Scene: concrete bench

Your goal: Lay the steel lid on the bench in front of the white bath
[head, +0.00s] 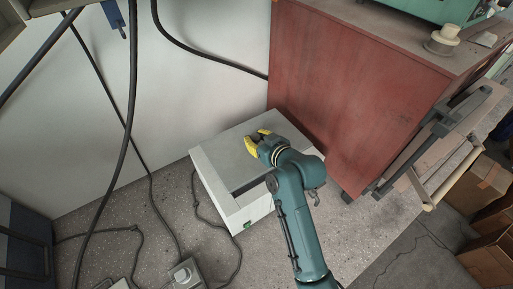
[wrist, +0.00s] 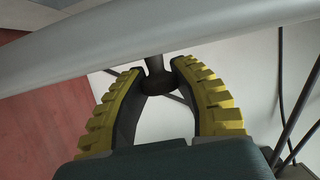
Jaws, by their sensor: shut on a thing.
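The white bath (head: 238,212) is a box on the bench with a green switch low on its front. The steel lid (head: 226,152) shows as a flat grey plate over the bath's top; I cannot tell whether it rests there or is held slightly above. My gripper (head: 256,143) is over the lid, its yellow fingers low against it. In the wrist view my gripper (wrist: 158,82) is closed around the lid's dark knob (wrist: 155,66), and the lid (wrist: 210,40) crosses the top as a grey band. A dark strip shows along the bath's top near the front.
A red cabinet (head: 350,100) stands close behind and right of the bath. The speckled bench (head: 165,205) is bare in places; a cable and a small grey box (head: 184,274) lie left and in front. Black cables hang at the left by the pale wall.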

